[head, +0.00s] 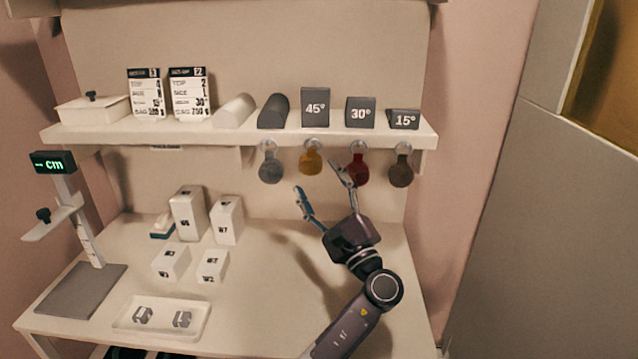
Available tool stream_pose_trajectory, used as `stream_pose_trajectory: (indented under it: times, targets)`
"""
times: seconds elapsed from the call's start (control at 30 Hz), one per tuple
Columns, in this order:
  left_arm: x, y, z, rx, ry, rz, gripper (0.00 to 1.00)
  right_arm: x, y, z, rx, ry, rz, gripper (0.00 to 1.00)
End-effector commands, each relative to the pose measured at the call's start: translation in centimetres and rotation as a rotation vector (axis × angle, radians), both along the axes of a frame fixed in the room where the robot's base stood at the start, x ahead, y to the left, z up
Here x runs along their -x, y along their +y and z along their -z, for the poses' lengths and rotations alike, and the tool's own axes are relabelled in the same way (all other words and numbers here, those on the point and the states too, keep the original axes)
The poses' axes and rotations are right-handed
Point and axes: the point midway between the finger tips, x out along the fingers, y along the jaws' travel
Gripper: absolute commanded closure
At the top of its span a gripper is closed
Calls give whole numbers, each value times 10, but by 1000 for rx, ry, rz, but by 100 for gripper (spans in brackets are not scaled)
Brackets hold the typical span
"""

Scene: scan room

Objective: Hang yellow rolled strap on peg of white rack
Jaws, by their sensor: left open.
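The yellow rolled strap (311,161) hangs below the front edge of the white shelf (230,137), second from the left in a row of straps. A pale round peg or hook shows at its top. The row also holds a grey strap (270,167), a red strap (359,170) and a dark brown strap (401,171). My left gripper (322,180) is open and empty, just below and to the right of the yellow strap. Its right fingertip is close to the red strap; I cannot tell whether they touch. My right gripper is not in view.
Dark angle blocks (315,108) and sign cards (188,94) stand on the shelf. White boxes (188,213), a tray (161,316) and a stand with a "cm" display (53,163) are on the table (265,300) at left. The table's middle right is clear beneath my arm.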

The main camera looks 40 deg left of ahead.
Motion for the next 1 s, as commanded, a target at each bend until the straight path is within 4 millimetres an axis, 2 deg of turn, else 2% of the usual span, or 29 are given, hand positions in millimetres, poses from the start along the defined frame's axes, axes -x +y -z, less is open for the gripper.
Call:
stream_pose_trajectory:
  times: [0.23, 0.7, 0.83, 1.0]
  targets:
    - [3, -7, 5, 1, 2, 0, 36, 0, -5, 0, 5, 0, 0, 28]
    - [39, -81, 44, 1, 3, 2, 36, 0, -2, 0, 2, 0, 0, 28]
    - [46, -92, 50, 0, 1, 1, 36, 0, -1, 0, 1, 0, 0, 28]
    - [48, -97, 53, 0, 0, 0, 36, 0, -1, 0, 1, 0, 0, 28]
